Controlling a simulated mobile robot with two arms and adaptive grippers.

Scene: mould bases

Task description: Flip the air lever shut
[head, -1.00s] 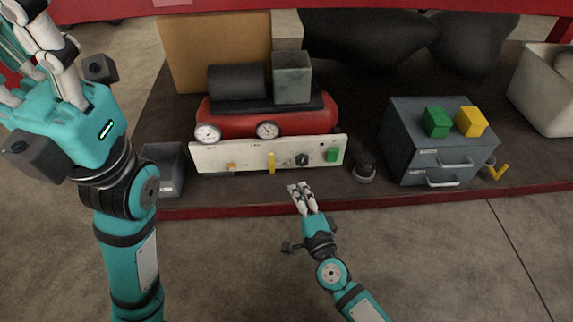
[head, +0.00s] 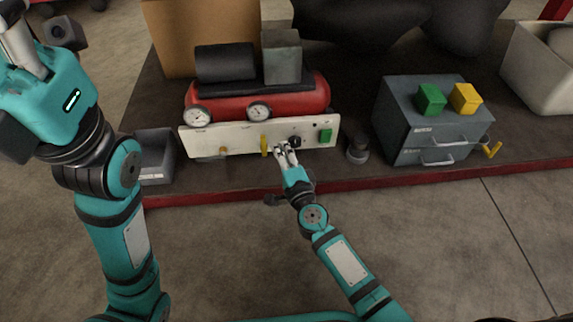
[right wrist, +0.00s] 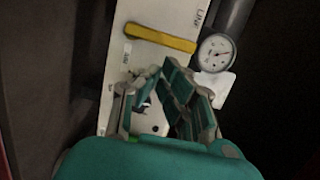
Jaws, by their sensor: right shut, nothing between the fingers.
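The yellow air lever (head: 264,146) stands upright on the white panel (head: 204,146) at the front of the red compressor. It also shows in the right wrist view (right wrist: 160,38), lying across the panel. My right gripper (head: 284,149) is in front of the panel, just right of the lever. In the right wrist view its fingertips (right wrist: 160,74) meet with nothing between them, a little apart from the lever. The fingers partly cover the dark knob (head: 295,141) beside it. My left gripper (head: 22,45) is raised at the upper left, its fingertips cut off by the frame.
A green switch (head: 326,135) and a small brass knob (head: 222,151) are on the panel. Gauges (head: 259,111) sit above it. A grey bin (head: 156,160) stands left, a grey drawer cabinet (head: 408,117) right. The floor in front is clear.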

